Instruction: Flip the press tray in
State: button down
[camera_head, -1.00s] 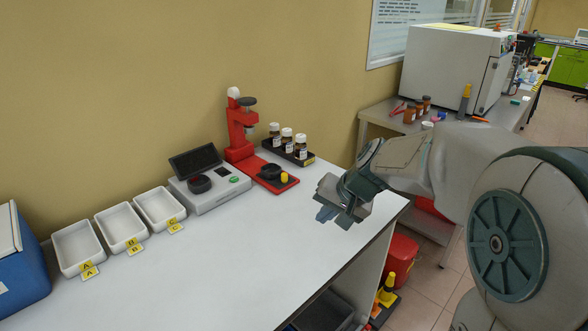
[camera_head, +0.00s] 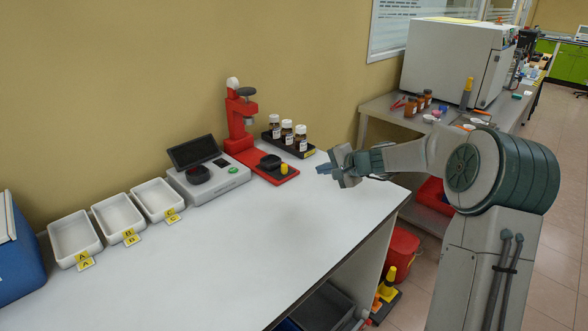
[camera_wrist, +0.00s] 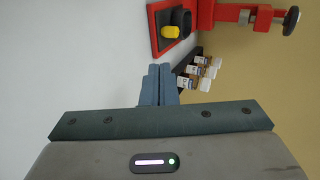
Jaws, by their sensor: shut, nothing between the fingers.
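The red press (camera_head: 240,120) stands at the back of the white bench. Its red tray (camera_head: 276,170) lies flat, extending out from the foot of the press toward the front right. A black round cup (camera_head: 270,161) and a yellow knob (camera_head: 284,169) sit on the tray. In the wrist view the tray (camera_wrist: 160,38) is at top centre with its yellow knob (camera_wrist: 170,31). My gripper (camera_head: 322,169) is right of the tray, apart from it, shut and empty. In the wrist view my gripper's fingers (camera_wrist: 160,70) are together, pointing toward the tray and bottles.
A black rack (camera_head: 308,153) with brown, white-capped bottles (camera_head: 287,132) stands right of the press, close to my gripper. A scale (camera_head: 207,180) and white trays (camera_head: 118,217) stand to the left. The bench front (camera_head: 230,270) is clear.

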jog(key=p, duration=0.2)
send_near(286, 168)
jog(key=f, duration=0.3)
jog(key=shift+w+a, duration=0.25)
jog(key=shift+w, duration=0.1)
jog(key=shift+w+a+f+p, duration=0.1)
jog(key=shift+w+a+p, duration=0.35)
jog(key=shift+w+a, duration=0.4)
jog(key=shift+w+a+f+p, duration=0.15)
jog(key=shift+w+a+p, duration=0.3)
jog(key=shift+w+a, duration=0.35)
